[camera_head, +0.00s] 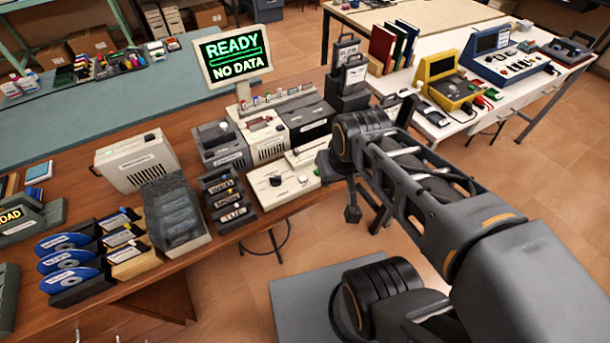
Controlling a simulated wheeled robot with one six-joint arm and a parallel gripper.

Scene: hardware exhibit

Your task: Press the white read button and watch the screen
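The screen (233,55) stands on a post at the back of the wooden bench and reads "READY" and "NO DATA" in lit letters, with a green bar between the lines. A low beige panel (283,187) lies near the bench's front edge. It has a dark knob and a small pale spot at its right; I cannot tell for sure whether that is the white read button. My gripper (365,218) hangs to the right of this panel, past the bench edge, its two dark fingers apart and nothing seen between them. It touches nothing that I can see.
Beige and grey devices (268,137) stand behind the panel. A clear-lidded box (175,213), labelled dark blocks (229,206) and blue discs (67,261) fill the bench's left. A white table (520,100) with yellow and blue consoles stands at the right. A stool is partly under the bench.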

